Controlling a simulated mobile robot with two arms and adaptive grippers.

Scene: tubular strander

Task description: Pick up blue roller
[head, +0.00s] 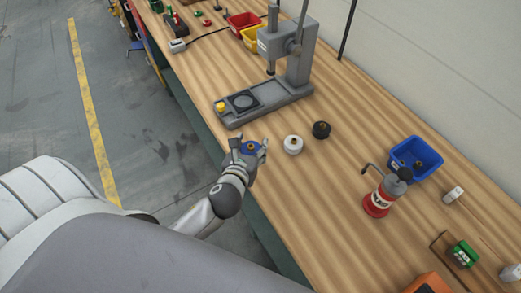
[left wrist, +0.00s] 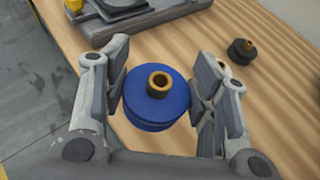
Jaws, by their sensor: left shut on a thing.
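The blue roller (left wrist: 157,108) has a brass-coloured hub standing up from its centre and sits between the two fingers of my left gripper (left wrist: 158,95). The fingers are shut on its sides. In the head view the blue roller (head: 251,147) shows at the table's near edge, in my left gripper (head: 250,150), partly covered by the fingers. I cannot tell whether it touches the table. A white roller (head: 293,144) and a black roller (head: 321,130) stand to its right. The black roller (left wrist: 240,51) also shows in the left wrist view. My right gripper is not in view.
A grey press (head: 285,60) stands on the wooden table (head: 340,190) beyond the rollers. Red (head: 240,22) and yellow bins (head: 254,40) are at the back. Table between rollers and oil can is clear.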

